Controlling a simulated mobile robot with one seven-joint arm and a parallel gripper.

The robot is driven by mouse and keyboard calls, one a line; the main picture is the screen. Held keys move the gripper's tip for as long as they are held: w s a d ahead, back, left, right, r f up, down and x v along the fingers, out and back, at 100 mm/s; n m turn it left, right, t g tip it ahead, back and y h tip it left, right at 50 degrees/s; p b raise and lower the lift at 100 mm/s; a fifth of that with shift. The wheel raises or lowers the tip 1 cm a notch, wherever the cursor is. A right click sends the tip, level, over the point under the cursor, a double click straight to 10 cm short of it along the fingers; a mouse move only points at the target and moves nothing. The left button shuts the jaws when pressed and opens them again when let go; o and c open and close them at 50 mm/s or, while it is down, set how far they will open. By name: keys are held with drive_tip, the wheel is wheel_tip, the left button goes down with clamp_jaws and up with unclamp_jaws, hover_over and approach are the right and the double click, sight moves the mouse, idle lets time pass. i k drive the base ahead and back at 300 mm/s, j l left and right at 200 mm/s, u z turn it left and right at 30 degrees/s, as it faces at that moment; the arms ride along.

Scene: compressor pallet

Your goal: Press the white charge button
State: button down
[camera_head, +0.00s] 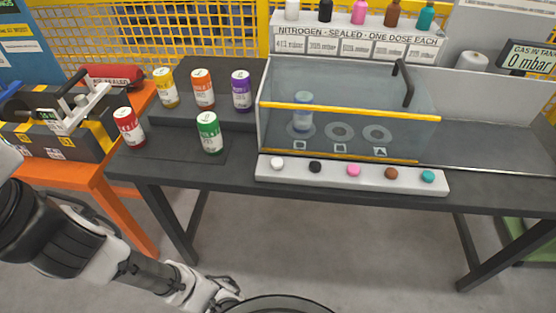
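The white charge button (277,163) is the leftmost of a row of coloured buttons on a pale strip (300,183) along the table's front edge. Black, pink, brown and teal buttons follow to its right. My gripper (228,292) is low at the bottom of the view, in front of the table and apart from the button. Its fingers are small and partly hidden, so I cannot tell whether they are open or shut.
A clear box (345,118) with yellow edges stands behind the buttons, a canister (303,112) inside on the left. Several coloured canisters, including a green one (209,133), stand left. An orange bench (70,175) adjoins. A display (530,57) reads 0 mbar.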

sight(277, 162)
drive_tip(key=j+z, duration=0.1)
drive_tip(key=z, duration=0.25)
drive_tip(key=j+z, duration=0.15)
drive_tip(key=z, duration=0.2)
drive_tip(key=k+j+z, duration=0.2)
drive_tip(key=j+z, duration=0.2)
drive_tip(key=j, duration=0.25)
drive_tip(key=k+j+z, duration=0.15)
drive_tip(key=k+j, duration=0.2)
drive_tip(key=j, duration=0.25)
drive_tip(key=k+j+z, duration=0.1)
drive_tip(key=j, duration=0.3)
drive_tip(key=k+j, duration=0.5)
drive_tip(key=j, duration=0.35)
drive_tip(key=z, duration=0.05)
